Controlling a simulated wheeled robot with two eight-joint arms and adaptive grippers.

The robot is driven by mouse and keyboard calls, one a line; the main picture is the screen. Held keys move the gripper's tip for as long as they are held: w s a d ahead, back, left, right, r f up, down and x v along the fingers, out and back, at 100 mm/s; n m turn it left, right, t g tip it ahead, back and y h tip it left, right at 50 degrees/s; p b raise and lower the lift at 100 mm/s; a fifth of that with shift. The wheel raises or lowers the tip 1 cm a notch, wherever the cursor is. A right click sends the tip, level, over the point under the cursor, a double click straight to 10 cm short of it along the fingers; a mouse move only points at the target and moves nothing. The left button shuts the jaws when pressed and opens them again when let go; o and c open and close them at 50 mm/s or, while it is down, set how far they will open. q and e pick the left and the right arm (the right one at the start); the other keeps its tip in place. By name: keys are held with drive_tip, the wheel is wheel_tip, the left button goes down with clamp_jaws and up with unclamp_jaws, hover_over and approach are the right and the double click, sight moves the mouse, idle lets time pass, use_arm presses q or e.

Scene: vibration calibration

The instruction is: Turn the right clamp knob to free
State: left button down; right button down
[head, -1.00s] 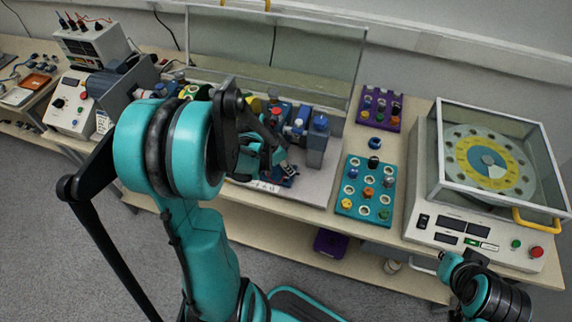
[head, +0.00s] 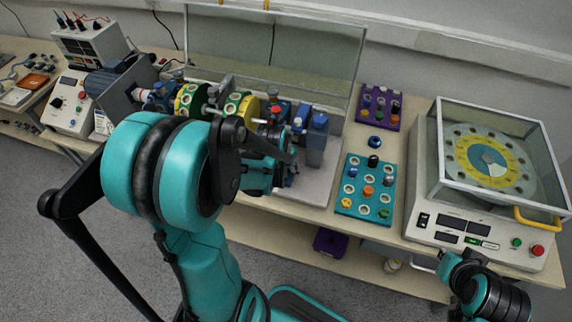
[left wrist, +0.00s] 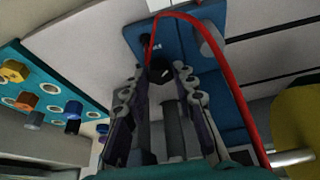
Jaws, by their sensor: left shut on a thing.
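My left gripper (head: 288,160) reaches over the front of the rotor rig, by the blue bearing block (head: 277,112) with a red cap. In the left wrist view my left gripper (left wrist: 160,85) has its fingers closed around a dark knob (left wrist: 161,70), in front of a blue block (left wrist: 195,60). Which clamp this knob belongs to cannot be told; the fingers hide most of it. In the head view my arm hides the knob. My right gripper (head: 447,262) is low at the right by the bench edge, its fingers too unclear to read.
A yellow-green disc (head: 240,106) sits on the shaft. A blue-grey block (head: 316,140) stands to the right. A teal peg board (head: 366,190), purple board (head: 379,108) and glass-lidded machine (head: 425,200) lie farther right.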

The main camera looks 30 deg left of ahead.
use_arm(q)
drive_tip(key=n+y, duration=0.1)
drive_tip(key=n, duration=0.3)
drive_tip(key=shift+w+d+n+g+y, duration=0.1)
drive_tip(key=shift+d+n+g+y, duration=0.1)
drive_tip(key=shift+n+g+y, duration=0.15)
drive_tip(key=shift+w+n+g+y+b, duration=0.1)
drive_tip(key=shift+n+g+y+b, duration=0.45)
drive_tip(key=shift+n, duration=1.3)
drive_tip(key=c, duration=1.2)
unclamp_jaws()
drive_tip(key=shift+d+r, duration=0.1)
drive_tip(key=v, duration=1.1)
drive_tip(key=shift+d+r, duration=0.15)
drive_tip(key=shift+r, duration=0.2)
